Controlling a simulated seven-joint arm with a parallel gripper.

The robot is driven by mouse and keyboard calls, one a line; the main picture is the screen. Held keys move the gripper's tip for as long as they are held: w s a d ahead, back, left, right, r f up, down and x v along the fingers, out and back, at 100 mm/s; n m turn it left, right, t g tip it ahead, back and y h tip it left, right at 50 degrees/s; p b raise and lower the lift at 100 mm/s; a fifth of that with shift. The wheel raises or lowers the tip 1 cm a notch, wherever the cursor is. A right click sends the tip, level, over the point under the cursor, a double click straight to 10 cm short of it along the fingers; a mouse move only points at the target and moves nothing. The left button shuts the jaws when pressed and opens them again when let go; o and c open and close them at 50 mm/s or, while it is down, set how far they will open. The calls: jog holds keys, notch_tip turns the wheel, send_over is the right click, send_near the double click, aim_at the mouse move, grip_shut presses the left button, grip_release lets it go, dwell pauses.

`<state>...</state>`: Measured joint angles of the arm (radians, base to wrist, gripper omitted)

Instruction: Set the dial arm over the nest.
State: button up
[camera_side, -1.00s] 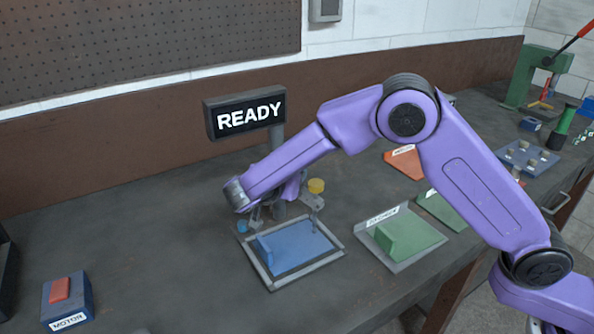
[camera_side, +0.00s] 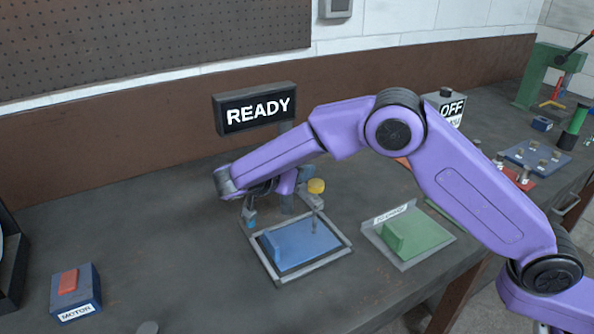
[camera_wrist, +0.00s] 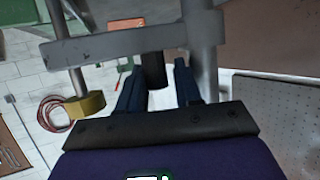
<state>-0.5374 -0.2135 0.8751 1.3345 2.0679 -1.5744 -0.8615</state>
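The nest is a grey frame (camera_side: 331,259) around a blue block (camera_side: 305,243) with a raised left edge. The dial arm stands at its rear; its yellow dial (camera_side: 316,186) shows above the nest's rear right part, with a thin rod below. The yellow dial (camera_wrist: 85,106) is at left in the wrist view, beside a grey bar (camera_wrist: 115,46). My gripper (camera_side: 250,217) hangs by the nest's rear left corner. In the wrist view my gripper's (camera_wrist: 158,78) dark blue fingers stand apart around a dark cylinder (camera_wrist: 156,70), with a gap at right; contact is unclear.
A READY sign (camera_side: 256,109) stands behind the nest. A green block on a grey plate (camera_side: 405,236) lies to its right. The bench between MOTOR box and nest is clear.

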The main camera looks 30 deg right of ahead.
jog(key=shift+s, duration=0.15)
jog(key=shift+a, duration=0.25)
jog(key=v, duration=1.7)
jog(key=shift+r, duration=0.2)
jog(key=shift+d, duration=0.1)
